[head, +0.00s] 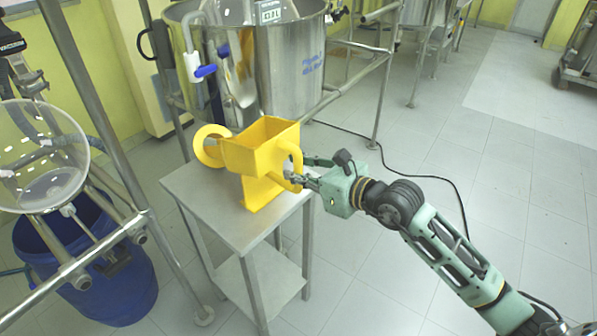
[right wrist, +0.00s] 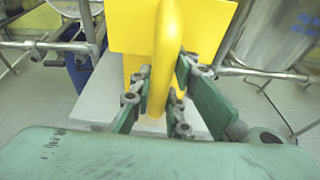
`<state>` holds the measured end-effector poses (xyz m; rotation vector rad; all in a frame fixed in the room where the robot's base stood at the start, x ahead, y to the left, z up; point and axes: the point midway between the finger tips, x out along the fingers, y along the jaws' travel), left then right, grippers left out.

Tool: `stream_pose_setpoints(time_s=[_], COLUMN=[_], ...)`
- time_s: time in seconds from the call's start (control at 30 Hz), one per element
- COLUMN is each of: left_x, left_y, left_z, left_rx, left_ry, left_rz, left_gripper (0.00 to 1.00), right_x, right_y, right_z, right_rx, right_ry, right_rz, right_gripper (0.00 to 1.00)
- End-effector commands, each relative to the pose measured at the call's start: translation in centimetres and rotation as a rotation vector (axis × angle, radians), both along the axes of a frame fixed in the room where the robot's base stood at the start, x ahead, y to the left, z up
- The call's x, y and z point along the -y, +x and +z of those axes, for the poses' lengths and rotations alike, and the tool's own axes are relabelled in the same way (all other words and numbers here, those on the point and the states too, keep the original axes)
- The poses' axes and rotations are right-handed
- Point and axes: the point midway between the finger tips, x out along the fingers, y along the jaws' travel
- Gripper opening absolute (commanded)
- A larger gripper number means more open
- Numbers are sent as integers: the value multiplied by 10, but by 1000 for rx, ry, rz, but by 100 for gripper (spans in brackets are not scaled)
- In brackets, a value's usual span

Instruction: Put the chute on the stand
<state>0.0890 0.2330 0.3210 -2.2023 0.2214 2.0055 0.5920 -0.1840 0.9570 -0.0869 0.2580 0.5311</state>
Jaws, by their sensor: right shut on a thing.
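The yellow chute (head: 256,150) has a square hopper, a round ring at its left end and a loop handle at its right. It is upright over the grey metal stand (head: 238,226), a small table with a lower shelf. Its foot appears at the stand's top; I cannot tell whether it touches. My right gripper (head: 297,180) is shut on the chute's handle. In the right wrist view the green fingers (right wrist: 158,100) lie on both sides of the yellow handle (right wrist: 165,55), with the stand's top (right wrist: 97,108) behind. My left gripper is not in view.
A large steel vessel (head: 285,65) with a blue-handled valve (head: 205,71) stands behind the stand. A glass reactor (head: 40,155) on a metal frame and a blue drum (head: 95,275) are at the left. A black cable (head: 420,178) runs over the tiled floor. Floor at the right is open.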

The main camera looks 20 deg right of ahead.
Motion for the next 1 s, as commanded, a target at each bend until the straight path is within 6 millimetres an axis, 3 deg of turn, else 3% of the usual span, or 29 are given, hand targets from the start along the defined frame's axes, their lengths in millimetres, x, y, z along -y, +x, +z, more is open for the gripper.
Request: stream_pose_setpoints(time_s=[0.07, 0.1, 0.3, 0.7, 1.0], left_x=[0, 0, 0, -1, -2], left_y=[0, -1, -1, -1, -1], left_z=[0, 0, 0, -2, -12], left_rx=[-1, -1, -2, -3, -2], left_ry=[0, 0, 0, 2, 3], left_rz=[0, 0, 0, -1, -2], left_gripper=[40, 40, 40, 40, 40], right_x=[0, 0, 0, 3, 30], right_y=[0, 0, 0, -5, -52], right_z=[2, -1, -1, 1, 12], right_rx=[3, -3, -2, -2, -4], right_ry=[1, -2, 0, 0, -5], right_rz=[0, 0, 0, 0, 1], right_gripper=[0, 16, 34, 35, 35])
